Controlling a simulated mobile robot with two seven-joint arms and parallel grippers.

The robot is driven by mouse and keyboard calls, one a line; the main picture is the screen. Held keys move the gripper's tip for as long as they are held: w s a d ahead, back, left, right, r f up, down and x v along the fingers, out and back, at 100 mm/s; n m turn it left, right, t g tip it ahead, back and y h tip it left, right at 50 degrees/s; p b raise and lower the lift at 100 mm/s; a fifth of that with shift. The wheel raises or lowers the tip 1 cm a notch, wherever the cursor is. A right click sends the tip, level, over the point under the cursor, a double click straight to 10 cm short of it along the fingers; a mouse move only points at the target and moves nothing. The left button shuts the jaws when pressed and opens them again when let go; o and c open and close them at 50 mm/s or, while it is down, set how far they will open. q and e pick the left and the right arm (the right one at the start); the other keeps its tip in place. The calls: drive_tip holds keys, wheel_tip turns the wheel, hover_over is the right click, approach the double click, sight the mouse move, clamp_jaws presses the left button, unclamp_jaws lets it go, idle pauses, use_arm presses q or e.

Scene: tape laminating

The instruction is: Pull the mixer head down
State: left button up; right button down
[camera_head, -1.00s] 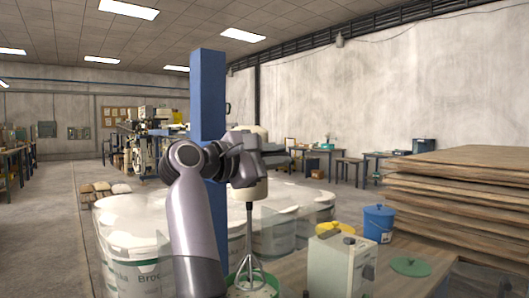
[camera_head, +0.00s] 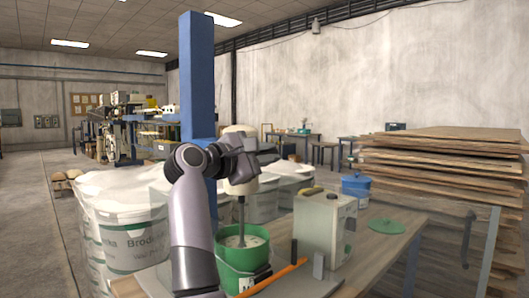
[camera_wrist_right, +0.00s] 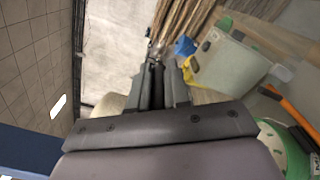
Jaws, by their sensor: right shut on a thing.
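The mixer head (camera_head: 241,187) is pale beige and hangs beside a blue column (camera_head: 197,80). Its metal shaft (camera_head: 241,214) points straight down into a green bucket (camera_head: 237,280) of pale material, and the whisk end is hidden inside. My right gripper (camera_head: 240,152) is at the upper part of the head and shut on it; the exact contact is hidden. In the right wrist view my right gripper's fingers (camera_wrist_right: 158,75) are close together, with a pale part of the head (camera_wrist_right: 106,104) beside them. My left gripper is not in view.
White buckets (camera_head: 125,235) with pale bags stand at left. On the wooden table (camera_head: 375,247) are a beige canister (camera_head: 318,225), a blue bucket (camera_head: 356,187), a green lid (camera_head: 386,226) and an orange-handled tool (camera_head: 275,277). Stacked boards (camera_head: 440,170) stand at right.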

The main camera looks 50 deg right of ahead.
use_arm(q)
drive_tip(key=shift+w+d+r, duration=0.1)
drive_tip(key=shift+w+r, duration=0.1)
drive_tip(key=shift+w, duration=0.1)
use_arm(e)
drive_tip(key=shift+f, duration=0.6)
drive_tip(key=c, duration=1.1)
unclamp_jaws()
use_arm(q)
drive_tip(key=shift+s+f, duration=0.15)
use_arm(e)
drive_tip(key=shift+a, duration=0.1)
drive_tip(key=a, duration=0.7)
drive_tip(key=shift+w, duration=0.4)
